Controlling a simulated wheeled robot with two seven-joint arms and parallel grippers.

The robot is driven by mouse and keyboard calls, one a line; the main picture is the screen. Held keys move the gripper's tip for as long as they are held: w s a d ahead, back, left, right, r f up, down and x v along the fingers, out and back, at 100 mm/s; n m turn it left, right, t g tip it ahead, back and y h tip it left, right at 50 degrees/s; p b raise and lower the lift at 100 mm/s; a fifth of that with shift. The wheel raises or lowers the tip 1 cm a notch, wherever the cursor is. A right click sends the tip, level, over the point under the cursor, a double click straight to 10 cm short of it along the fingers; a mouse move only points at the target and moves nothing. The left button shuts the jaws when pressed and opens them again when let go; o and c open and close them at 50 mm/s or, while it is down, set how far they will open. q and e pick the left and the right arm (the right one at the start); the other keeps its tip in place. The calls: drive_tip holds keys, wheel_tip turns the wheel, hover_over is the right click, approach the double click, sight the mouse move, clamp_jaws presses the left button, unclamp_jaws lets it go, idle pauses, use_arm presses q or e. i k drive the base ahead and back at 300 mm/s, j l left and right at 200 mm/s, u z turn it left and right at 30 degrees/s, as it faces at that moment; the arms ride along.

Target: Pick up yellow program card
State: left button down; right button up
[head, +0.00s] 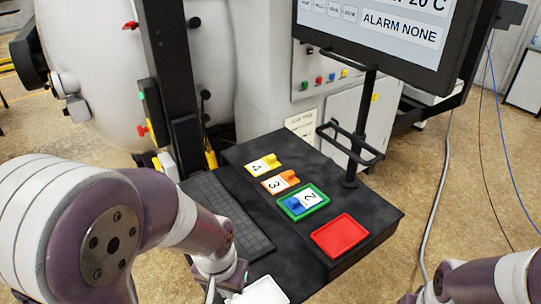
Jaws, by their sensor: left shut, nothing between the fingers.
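The yellow program card (263,164), marked 4, lies flat on the black desk top, at the back of a row of cards. It has a raised yellow grip on it. My left gripper (262,291) is at the bottom edge of the view, in front of the desk and well apart from the yellow card. Its white body shows, its fingertips are mostly cut off, and it is shut and empty. My right arm shows at the lower right corner, but its gripper is out of view.
An orange card (281,183) marked 3 lies beside the yellow one. A blue card (293,206) marked 2 sits in a green tray (323,193). A red tray (339,235) is empty. A keyboard (228,214) lies left; a monitor (390,30) on a post overhangs the back right.

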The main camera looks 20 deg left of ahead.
sight(269, 163)
drive_tip(key=i+j+z, duration=0.25)
drive_tip(key=i+j, duration=0.15)
drive_tip(key=j, duration=0.2)
drive_tip(key=i+j+z, duration=0.15)
drive_tip(key=j, duration=0.15)
drive_tip(key=i+j+z, duration=0.15)
drive_tip(key=j, duration=0.2)
drive_tip(key=i+j+z, duration=0.15)
drive_tip(key=j, duration=0.25)
